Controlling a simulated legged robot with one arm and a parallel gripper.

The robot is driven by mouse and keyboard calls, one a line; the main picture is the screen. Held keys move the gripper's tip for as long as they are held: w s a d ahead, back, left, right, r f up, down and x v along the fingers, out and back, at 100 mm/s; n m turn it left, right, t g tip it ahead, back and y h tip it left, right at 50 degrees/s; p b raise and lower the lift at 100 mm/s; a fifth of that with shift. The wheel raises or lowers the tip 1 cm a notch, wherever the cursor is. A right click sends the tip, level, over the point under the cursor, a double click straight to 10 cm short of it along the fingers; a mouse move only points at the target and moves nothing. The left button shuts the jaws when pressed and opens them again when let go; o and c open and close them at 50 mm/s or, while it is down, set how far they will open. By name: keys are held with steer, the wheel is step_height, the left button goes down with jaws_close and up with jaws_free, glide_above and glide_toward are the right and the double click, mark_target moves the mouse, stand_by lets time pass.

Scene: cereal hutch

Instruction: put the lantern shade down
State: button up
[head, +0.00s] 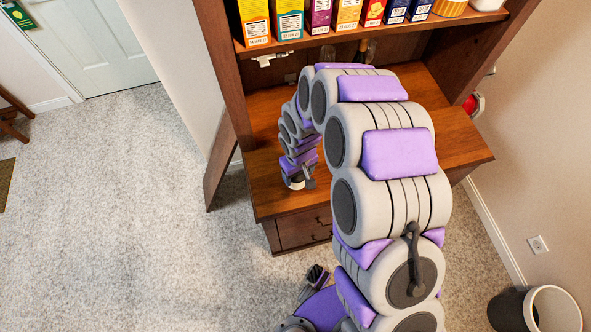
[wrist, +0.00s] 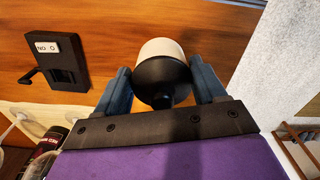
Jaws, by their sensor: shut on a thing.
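The lantern shade (wrist: 162,72) shows in the wrist view as a rounded piece, black nearer me and white on the far side. My gripper (wrist: 160,85) is shut on it, with one blue finger on each side. In the head view my gripper (head: 298,180) hangs at the end of the arm over the left front part of the hutch's wooden counter (head: 455,140). A small white part of the shade (head: 295,185) shows there. I cannot tell whether the shade touches the counter.
Several cereal boxes (head: 290,20) stand on the shelf above. In the wrist view a black box with a lever and a "NO 0" label (wrist: 52,60) is at the left. My arm hides much of the counter. A bin (head: 535,308) stands on the carpet at lower right.

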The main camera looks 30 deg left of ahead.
steer(key=shift+w+a+f, duration=0.2)
steer(key=shift+w+a, duration=0.9)
steer(key=shift+a, duration=0.1)
step_height(320, 180, down, 4)
steer(key=shift+r+b, duration=0.2)
steer(key=shift+b, duration=0.4)
steer(key=o, duration=1.3)
steer(key=shift+c, duration=0.2)
step_height(320, 180, up, 12)
steer(key=shift+r+p, duration=0.1)
steer(key=shift+p, duration=1)
